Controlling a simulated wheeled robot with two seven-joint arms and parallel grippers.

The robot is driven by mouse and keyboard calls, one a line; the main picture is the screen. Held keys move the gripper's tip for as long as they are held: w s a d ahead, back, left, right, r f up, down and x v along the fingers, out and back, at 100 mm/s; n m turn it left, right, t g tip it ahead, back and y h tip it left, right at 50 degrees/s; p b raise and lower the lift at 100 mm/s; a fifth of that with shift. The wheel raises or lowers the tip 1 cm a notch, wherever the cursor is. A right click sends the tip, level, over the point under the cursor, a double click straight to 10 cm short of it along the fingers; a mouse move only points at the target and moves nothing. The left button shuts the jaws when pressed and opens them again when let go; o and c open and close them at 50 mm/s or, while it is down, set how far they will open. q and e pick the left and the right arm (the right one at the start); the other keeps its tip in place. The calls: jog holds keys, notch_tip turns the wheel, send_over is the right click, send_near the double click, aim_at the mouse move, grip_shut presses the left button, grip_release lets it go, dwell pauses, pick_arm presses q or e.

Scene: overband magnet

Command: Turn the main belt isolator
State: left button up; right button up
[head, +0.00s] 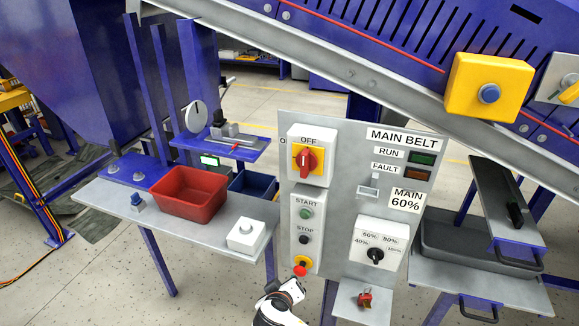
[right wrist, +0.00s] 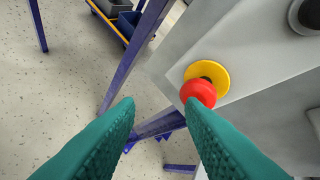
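The main belt isolator (head: 306,160) is a red rotary handle on a yellow plate, on a white box at the panel's upper left. Its handle stands roughly upright, with "OFF" printed above. My right gripper shows in the right wrist view (right wrist: 160,108) as two green fingers, apart with nothing between them. In the head view its arm comes in from the bottom, well below the isolator and close to the red emergency stop button (head: 301,271). That button (right wrist: 199,93) lies just beyond the right-hand fingertip; I cannot tell whether they touch. My left gripper is not in view.
The panel (head: 345,150) also carries a start/stop box (head: 305,226) and a speed selector (head: 376,254). A small ledge (head: 362,306) with a red item juts out below. A red bin (head: 190,192) stands on the left table. The sloping conveyor frame passes above.

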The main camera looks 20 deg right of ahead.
notch_tip(320, 180, up, 21)
jog(key=w+a+m+t+h, duration=0.1)
jog(key=a+m+t+h, duration=0.1)
jog(key=m+t+h, duration=0.15)
jog(key=m+t+h+p, duration=0.2)
jog(key=m+p, duration=0.3)
jog(key=m, duration=0.2)
send_near(303, 161)
jog(key=x, duration=0.8)
jog(key=shift+w+d+r, duration=0.2)
jog(key=shift+w+d+f, duration=0.15)
jog(key=shift+w+d, duration=0.1)
jog(key=shift+w, duration=0.15)
grip_shut()
